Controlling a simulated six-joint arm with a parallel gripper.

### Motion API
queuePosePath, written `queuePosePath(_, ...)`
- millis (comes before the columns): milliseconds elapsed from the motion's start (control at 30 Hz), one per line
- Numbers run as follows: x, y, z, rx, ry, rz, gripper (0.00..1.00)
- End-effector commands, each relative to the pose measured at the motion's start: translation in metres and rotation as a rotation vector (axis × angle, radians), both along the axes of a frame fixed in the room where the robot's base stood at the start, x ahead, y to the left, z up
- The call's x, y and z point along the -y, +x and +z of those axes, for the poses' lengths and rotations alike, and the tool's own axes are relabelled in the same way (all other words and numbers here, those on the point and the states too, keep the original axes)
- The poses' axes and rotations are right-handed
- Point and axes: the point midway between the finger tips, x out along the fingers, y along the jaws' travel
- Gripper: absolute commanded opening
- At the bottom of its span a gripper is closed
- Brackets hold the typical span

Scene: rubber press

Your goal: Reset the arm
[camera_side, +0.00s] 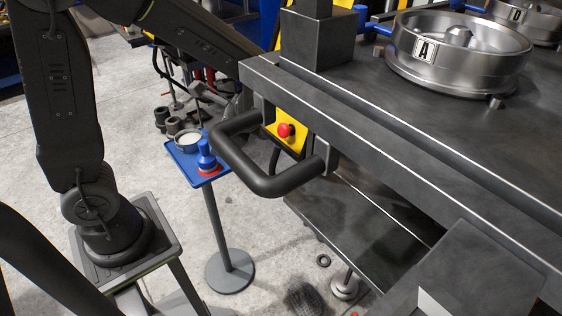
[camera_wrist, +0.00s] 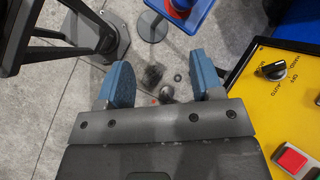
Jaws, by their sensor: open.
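My gripper (camera_wrist: 165,85) shows in the wrist view with its two blue fingers apart and nothing between them. It points down toward the grey floor. In the side view my arm stands at the left and reaches behind the press, and the gripper itself is hard to make out there. In the wrist view a yellow control panel (camera_wrist: 262,92) with a black selector knob (camera_wrist: 273,70) and a red button (camera_wrist: 291,160) lies to the right of my gripper.
The dark press (camera_side: 410,140) fills the right side, with a black handle (camera_side: 265,180) jutting out and a red button (camera_side: 285,130) on a yellow plate. A metal mould marked A (camera_side: 460,75) sits on top. A small blue stand (camera_side: 188,172) holds a dish and a blue-and-red item.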

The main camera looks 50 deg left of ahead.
Motion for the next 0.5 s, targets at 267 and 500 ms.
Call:
queuePosePath(267, 0.038, -0.037, 0.056, 0.437, -0.303, 0.299, 0.60)
queuePosePath(500, 0.067, -0.061, 0.093, 0.745, -0.565, 0.518, 0.60)
